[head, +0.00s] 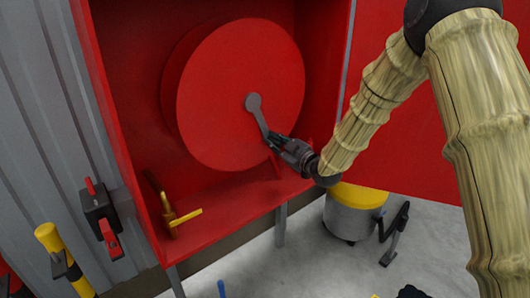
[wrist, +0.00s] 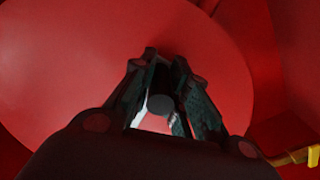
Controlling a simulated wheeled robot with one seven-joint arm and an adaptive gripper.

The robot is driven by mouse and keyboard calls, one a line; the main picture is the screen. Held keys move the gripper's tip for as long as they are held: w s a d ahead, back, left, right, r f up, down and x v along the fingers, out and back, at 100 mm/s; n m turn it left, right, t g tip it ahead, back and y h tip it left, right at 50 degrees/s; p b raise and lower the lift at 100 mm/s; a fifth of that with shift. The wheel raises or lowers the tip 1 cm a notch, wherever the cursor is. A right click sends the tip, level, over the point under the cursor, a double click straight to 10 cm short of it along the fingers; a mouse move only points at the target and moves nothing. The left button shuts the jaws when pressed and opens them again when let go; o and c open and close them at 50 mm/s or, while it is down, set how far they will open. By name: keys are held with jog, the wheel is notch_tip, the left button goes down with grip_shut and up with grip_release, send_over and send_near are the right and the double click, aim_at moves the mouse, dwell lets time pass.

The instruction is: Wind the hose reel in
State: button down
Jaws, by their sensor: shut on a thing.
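The hose reel (head: 225,90) is a large red disc inside an open red cabinet (head: 122,100). It also fills much of the wrist view (wrist: 75,60). A grey crank arm (head: 256,110) runs from the hub down and to the right. My gripper (head: 279,145) is at the crank's lower end, in front of the lower right of the disc. In the wrist view my gripper (wrist: 160,95) is shut on the dark round crank handle (wrist: 160,105), which sits between the fingers. The fingers hide most of the handle in the head view.
A brass valve with a yellow lever (head: 184,217) stands at the cabinet's lower left. A grey bin with a yellow lid (head: 350,215) stands right of the cabinet on the concrete floor. The red cabinet door (head: 425,150) is open behind my arm. A black stand (head: 395,235) is beside the bin.

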aim_at(286, 115)
jog(key=w+d+r+n, duration=0.1)
jog(key=d+r+n, duration=0.1)
jog(key=w+d+r+n+b, duration=0.1)
jog(key=w+d+r+n, duration=0.1)
jog(key=n, duration=0.1)
jog(key=shift+w+d, duration=0.2)
jog(key=shift+d, duration=0.15)
jog(key=shift+w+d+r+n+b, duration=0.25)
jog(key=shift+d+r+n+b, duration=0.1)
jog(key=shift+r+n, duration=0.25)
jog(key=shift+w+d+r+n+b, duration=0.2)
jog(key=shift+d+r+n, duration=0.2)
jog(key=shift+r, duration=0.25)
